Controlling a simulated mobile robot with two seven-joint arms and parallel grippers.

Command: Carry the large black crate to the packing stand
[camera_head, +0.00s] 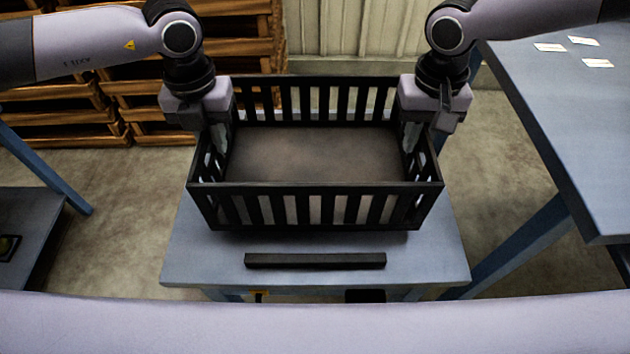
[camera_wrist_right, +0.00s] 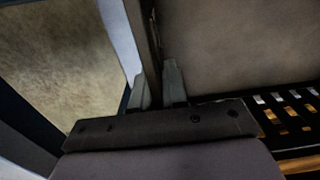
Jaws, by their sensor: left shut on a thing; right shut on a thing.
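The large black crate (camera_head: 315,188) has slatted walls and a bare brown floor inside; it looks empty. It is on or just above a small blue-grey stand (camera_head: 210,256); I cannot tell whether it touches. My left gripper (camera_head: 216,138) is shut on the crate's left side wall. My right gripper (camera_head: 411,136) is shut on the right side wall. In the right wrist view the fingers of my right gripper (camera_wrist_right: 158,88) are on either side of the crate wall (camera_wrist_right: 145,35). Which surface is the packing stand is not marked.
A black bar (camera_head: 315,260) lies on the stand in front of the crate. A blue-grey table (camera_head: 570,110) with several white cards stands at the right. A lower blue surface (camera_head: 35,215) is at the left. Wooden crates (camera_head: 70,110) are stacked behind. Bare floor shows between.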

